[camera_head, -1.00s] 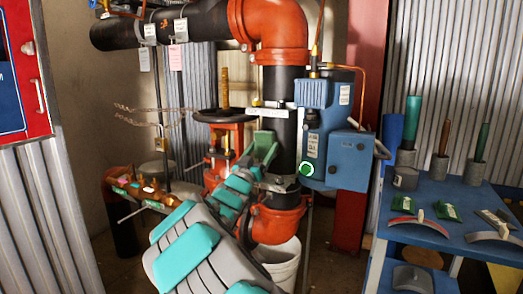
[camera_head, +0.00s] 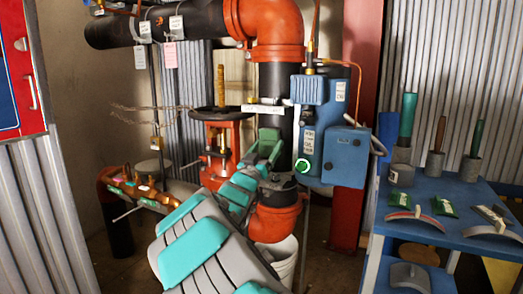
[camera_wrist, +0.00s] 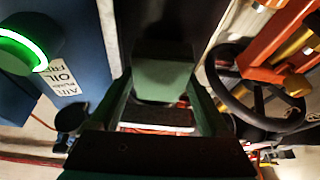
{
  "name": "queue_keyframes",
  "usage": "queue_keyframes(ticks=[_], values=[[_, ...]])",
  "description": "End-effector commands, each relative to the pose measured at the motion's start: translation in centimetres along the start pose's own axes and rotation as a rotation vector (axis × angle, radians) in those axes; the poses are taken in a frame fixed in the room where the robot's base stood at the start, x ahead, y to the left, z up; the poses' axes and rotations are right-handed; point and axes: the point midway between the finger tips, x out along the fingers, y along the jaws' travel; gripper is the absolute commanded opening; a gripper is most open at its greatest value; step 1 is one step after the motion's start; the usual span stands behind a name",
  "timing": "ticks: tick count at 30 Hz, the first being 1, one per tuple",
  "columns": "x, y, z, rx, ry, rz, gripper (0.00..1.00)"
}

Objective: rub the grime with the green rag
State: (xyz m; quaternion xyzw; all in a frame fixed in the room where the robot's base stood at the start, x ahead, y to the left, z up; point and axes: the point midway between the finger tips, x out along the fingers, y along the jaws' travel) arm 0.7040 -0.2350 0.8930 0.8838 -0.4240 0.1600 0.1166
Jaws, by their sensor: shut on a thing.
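My gripper (camera_head: 266,147) is in front of the black vertical pipe (camera_head: 277,110), below the white label. In the wrist view, my gripper (camera_wrist: 163,100) is shut on a green block-like thing (camera_wrist: 163,82), which I take to be the green rag. It sits between the two fingers, against the dark pipe surface (camera_wrist: 165,25); I cannot tell whether it touches the pipe. I cannot make out the grime in either view.
A blue box (camera_head: 345,157) with a lit green button is right of the pipe. A red valve with a dark handwheel (camera_head: 221,113) stands left. A blue shelf (camera_head: 455,239) at right holds brushes and green packets (camera_head: 445,207). A white bucket (camera_head: 286,262) stands below.

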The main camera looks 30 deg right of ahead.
Motion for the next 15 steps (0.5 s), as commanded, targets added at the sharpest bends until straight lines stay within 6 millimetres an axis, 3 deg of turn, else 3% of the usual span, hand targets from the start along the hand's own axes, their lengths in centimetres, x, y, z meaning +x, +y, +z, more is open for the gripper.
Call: queue_keyframes(ticks=[6,15], values=[[-0.1,1.4,0.2,0.0,0.0,0.0,0.36],[0.2,1.3,0.2,0.001,-0.002,-0.002,0.36]])
